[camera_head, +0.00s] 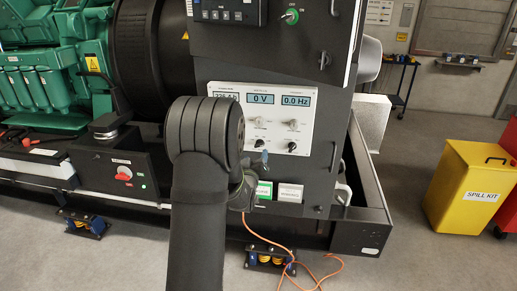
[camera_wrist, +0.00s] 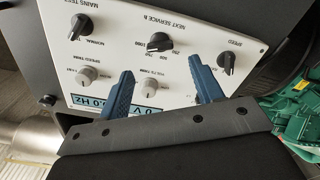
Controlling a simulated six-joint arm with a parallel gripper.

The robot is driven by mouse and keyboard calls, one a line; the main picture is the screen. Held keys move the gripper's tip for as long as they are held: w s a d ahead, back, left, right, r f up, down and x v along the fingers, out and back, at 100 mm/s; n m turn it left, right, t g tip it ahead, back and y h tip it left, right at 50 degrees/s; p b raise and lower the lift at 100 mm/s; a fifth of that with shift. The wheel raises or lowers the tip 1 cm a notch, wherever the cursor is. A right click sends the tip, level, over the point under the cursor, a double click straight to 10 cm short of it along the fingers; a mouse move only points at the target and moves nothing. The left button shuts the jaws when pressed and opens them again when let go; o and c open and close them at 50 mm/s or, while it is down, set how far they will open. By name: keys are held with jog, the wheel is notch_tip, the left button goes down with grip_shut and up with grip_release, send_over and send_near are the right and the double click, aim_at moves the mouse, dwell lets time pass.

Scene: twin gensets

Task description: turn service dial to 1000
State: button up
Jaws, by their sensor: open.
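The service dial (camera_wrist: 160,42) is a black knob on the white control panel (camera_wrist: 185,95), under the upside-down lettering "NEXT SERVICE h" in the wrist view. Small numbers, including 250, 500 and 1000, surround it; which one it points at I cannot tell clearly. My gripper (camera_wrist: 162,66) is open, its two blue fingers spread on either side in front of the panel. The dial lies between and just beyond the fingertips; I see no contact. In the head view the service dial (camera_head: 260,143) shows just above a blue fingertip, while my arm hides most of the gripper.
Beside the dial are the black mains test knob (camera_wrist: 80,27) and speed knob (camera_wrist: 228,60). The grey speed trim knob (camera_wrist: 87,76) and volt trim knob (camera_wrist: 150,75) lie close to the fingers.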

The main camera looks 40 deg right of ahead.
aim_at(259, 146)
jog(key=x, duration=0.7)
jog(key=shift+w+d, duration=0.2)
jog(key=c, duration=1)
jog(key=shift+m, duration=0.7)
